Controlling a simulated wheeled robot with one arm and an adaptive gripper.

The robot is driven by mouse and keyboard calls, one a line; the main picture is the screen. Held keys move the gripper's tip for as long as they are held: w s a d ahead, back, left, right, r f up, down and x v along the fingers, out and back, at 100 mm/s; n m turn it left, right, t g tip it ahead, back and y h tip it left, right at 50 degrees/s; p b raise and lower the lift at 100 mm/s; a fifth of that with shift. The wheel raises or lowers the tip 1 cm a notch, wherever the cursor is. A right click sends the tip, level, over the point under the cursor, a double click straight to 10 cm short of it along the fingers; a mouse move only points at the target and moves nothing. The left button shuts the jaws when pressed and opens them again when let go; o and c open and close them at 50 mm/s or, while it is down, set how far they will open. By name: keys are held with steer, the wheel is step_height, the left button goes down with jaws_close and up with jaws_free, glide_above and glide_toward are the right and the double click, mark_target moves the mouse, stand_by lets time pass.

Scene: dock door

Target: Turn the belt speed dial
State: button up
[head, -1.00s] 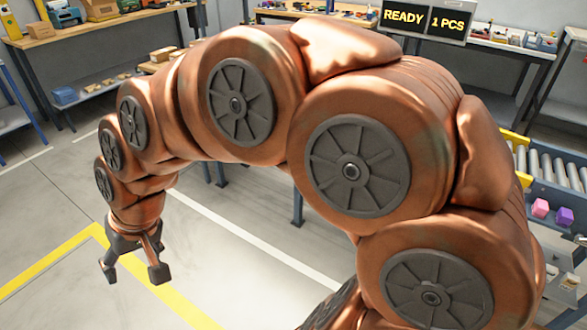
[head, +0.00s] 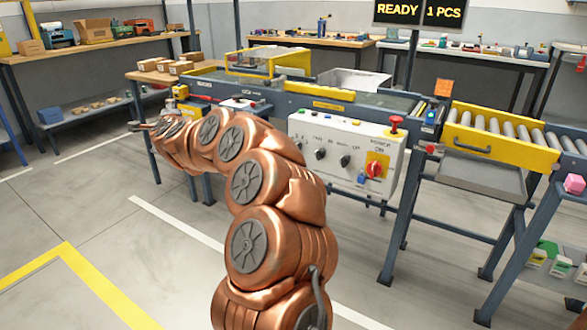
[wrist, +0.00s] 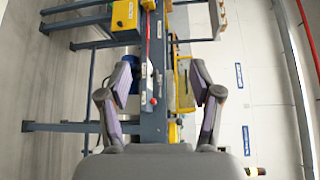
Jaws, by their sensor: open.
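A white control panel (head: 345,150) hangs on the front of the conveyor in the head view. It carries several small black dials, among them one in the middle (head: 319,154) and one to its right (head: 344,160). Their labels are too small to tell which is the belt speed dial. My gripper (head: 143,127) is left of the panel, apart from it, near the conveyor's left end. In the wrist view, my gripper (wrist: 161,76) is open and empty, with the conveyor frame behind its fingers. The panel's dials cannot be made out there.
A red rotary power switch (head: 375,169) and a red mushroom button (head: 396,123) sit at the panel's right. A yellow-sided roller section (head: 500,143) extends right. A table with cartons (head: 158,77) stands behind my gripper. Floor is open at left front.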

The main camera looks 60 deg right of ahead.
steer(key=s+d+f+m+g+h+b, duration=0.45)
steer(key=s+d+f+m+g, duration=0.25)
steer(key=s+d+f, duration=0.45)
steer(key=s+d+f+m+g+h+b, duration=0.45)
steer(key=s+d+f+m+g, duration=0.35)
steer(key=d, duration=0.7)
steer(key=shift+n+t+y, duration=0.3)
steer(key=shift+n+t, duration=0.3)
steer(key=shift+t, duration=0.1)
steer(key=shift+d+f+b, duration=0.15)
steer(key=shift+d+b, duration=0.75)
steer(key=shift+d, duration=2.75)
steer(key=c, duration=1.2)
